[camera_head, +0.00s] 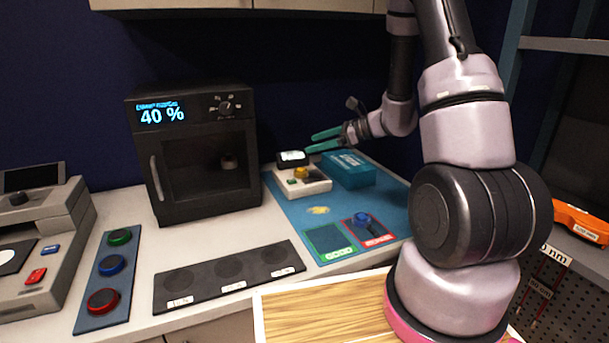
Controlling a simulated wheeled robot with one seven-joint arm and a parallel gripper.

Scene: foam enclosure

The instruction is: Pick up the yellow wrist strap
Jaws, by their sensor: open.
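A small yellow item (318,210), which looks like the wrist strap, lies flat on the blue mat (291,208), behind the green-framed square. It is too small to make out its details. My gripper (311,144) has teal fingers, spread apart and pointing left. It is over the back of the mat, above and behind the yellow item, near the white device and the blue box. Nothing shows between the fingers.
A white device (316,186) with a yellow knob and small display stands behind the strap, next to a blue box (349,169). A blue round item (362,217) sits on the red-framed square. A black oven (195,150) stands left.

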